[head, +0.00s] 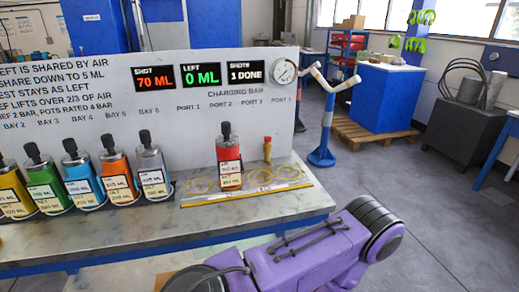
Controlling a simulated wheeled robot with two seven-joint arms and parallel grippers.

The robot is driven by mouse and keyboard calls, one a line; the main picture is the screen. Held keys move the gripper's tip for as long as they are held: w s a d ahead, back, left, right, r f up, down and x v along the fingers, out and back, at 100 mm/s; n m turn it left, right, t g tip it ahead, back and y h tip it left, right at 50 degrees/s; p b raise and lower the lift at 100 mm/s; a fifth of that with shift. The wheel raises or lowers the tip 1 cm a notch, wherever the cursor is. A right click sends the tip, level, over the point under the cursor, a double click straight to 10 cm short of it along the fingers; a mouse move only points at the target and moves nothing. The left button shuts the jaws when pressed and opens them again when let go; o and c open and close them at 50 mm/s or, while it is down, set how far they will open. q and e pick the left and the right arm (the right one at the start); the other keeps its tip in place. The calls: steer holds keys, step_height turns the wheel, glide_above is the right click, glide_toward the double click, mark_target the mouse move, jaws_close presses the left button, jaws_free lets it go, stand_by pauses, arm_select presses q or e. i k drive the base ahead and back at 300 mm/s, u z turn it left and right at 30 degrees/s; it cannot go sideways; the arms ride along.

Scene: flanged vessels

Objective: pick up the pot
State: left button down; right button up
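A red pot (228,158) with a black top and pale labels stands upright on the bench, on the port strip of the charging bar. More pots stand upright in a row at the left: a silver one (152,163), an orange one (114,165), a blue one (78,168), a green one (43,173) and a yellow one (11,182) cut by the picture's edge. The task does not say which pot is meant. Neither of my grippers shows; only a purple arm link of mine is in front, at the lower right.
The bench (120,238) carries yellow port rings (287,171) and a small brass fitting (267,150) with a red top. A white panel (70,110) stands behind, with displays reading 70 ML, 0 ML and 1 DONE, and a gauge (284,71). Open floor lies right.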

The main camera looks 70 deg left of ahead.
mark_target(229, 167)
steer(key=i, duration=0.15)
steer(key=u, duration=1.35)
